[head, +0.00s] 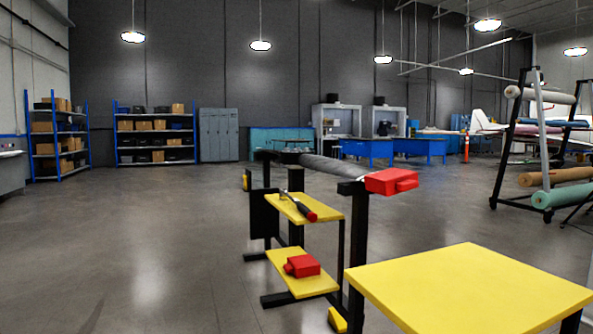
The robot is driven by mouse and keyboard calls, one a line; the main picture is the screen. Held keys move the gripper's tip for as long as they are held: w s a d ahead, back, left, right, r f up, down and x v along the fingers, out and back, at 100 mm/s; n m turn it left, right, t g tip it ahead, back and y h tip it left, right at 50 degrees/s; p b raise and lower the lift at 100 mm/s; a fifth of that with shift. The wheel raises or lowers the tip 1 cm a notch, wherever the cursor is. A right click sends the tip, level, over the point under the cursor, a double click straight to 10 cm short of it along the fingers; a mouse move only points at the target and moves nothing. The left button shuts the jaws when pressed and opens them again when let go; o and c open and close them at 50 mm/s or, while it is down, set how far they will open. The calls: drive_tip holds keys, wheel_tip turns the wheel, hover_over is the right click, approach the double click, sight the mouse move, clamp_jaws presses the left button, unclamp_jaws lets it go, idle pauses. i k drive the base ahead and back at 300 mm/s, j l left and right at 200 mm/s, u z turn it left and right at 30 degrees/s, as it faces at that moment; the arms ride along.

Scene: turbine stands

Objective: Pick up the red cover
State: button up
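A red cover (390,181), a box shape with a smaller block on its side, sits at the near right end of the long dark grey part (335,166) on top of a black stand (357,240). A second red cover (303,266) of similar shape lies on the stand's lower yellow shelf (289,283). I cannot tell from this view which of the two the task means. Both look unobstructed from here. My gripper is not in the head view.
A tool with a red handle (308,214) lies on the upper yellow shelf (322,204). A yellow table (470,290) stands at the near right. A rack of rolls (540,150) is far right. Open floor (150,250) lies to the left.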

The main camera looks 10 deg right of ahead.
sight(302, 266)
drive_tip(key=i+j+z, duration=0.2)
drive_tip(key=z, duration=0.25)
drive_tip(key=i+j+z, duration=0.2)
drive_tip(key=z, duration=0.2)
drive_tip(key=i+j, duration=0.15)
drive_tip(key=j, duration=0.2)
drive_tip(key=i+j+z, duration=0.15)
drive_tip(key=j, duration=0.15)
drive_tip(key=i+j, duration=0.15)
drive_tip(key=j, duration=0.2)
drive_tip(key=i+j+z, duration=0.1)
drive_tip(key=j, duration=0.25)
drive_tip(key=i+j, duration=0.2)
drive_tip(key=j, duration=0.2)
drive_tip(key=i+j+z, duration=0.15)
drive_tip(key=j, duration=0.2)
drive_tip(key=i+j, duration=0.1)
drive_tip(key=j, duration=0.25)
drive_tip(key=i+j, duration=0.1)
drive_tip(key=j, duration=0.3)
drive_tip(key=i+j, duration=0.15)
drive_tip(key=j, duration=0.2)
drive_tip(key=i+j, duration=0.1)
drive_tip(key=j, duration=0.3)
